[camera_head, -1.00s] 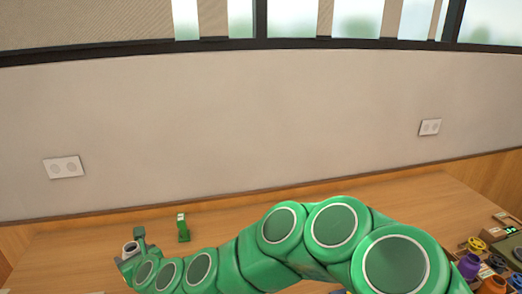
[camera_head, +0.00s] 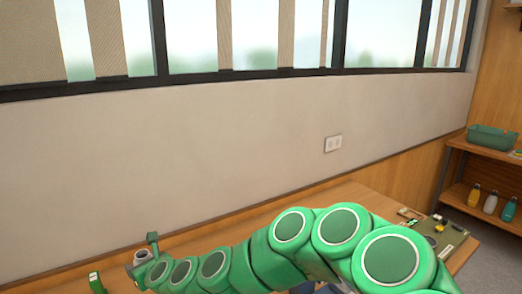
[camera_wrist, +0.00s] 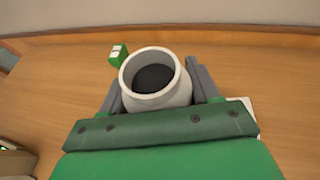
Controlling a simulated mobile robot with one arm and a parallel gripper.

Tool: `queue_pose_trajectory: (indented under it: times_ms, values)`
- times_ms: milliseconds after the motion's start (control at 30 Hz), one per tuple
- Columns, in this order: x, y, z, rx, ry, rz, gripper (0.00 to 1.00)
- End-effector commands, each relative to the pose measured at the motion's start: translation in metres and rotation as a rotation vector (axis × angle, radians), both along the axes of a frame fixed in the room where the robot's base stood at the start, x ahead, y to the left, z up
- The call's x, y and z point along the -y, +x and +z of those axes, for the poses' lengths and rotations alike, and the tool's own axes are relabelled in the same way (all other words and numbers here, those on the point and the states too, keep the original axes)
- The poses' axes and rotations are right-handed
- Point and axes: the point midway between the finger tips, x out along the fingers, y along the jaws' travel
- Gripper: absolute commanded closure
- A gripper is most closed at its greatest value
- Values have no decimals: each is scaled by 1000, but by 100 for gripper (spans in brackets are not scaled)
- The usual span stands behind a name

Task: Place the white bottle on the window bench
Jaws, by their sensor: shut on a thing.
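My gripper (camera_wrist: 160,95) is shut on a whitish round vessel (camera_wrist: 178,96), seen from above with a dark top or inside. The wooden window bench (camera_head: 205,238) runs along the wall under the windows, partly hidden by my arm.
A small green item (camera_head: 97,283) stands on the bench near the vessel. A green bin (camera_head: 492,139) is on the rack's upper shelf. A board with small items (camera_head: 445,235) lies at the bench's right end. Grey floor (camera_head: 492,268) shows before the rack.

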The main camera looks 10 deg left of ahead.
Motion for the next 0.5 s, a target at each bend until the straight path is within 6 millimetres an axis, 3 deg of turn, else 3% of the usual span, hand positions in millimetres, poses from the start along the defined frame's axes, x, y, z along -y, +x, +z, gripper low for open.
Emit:
queue_pose_trajectory:
  times_ms: [100,500]
  values:
    - [27,33,4,2,0,-53,82]
    - [119,124,15,1,2,-211,82]
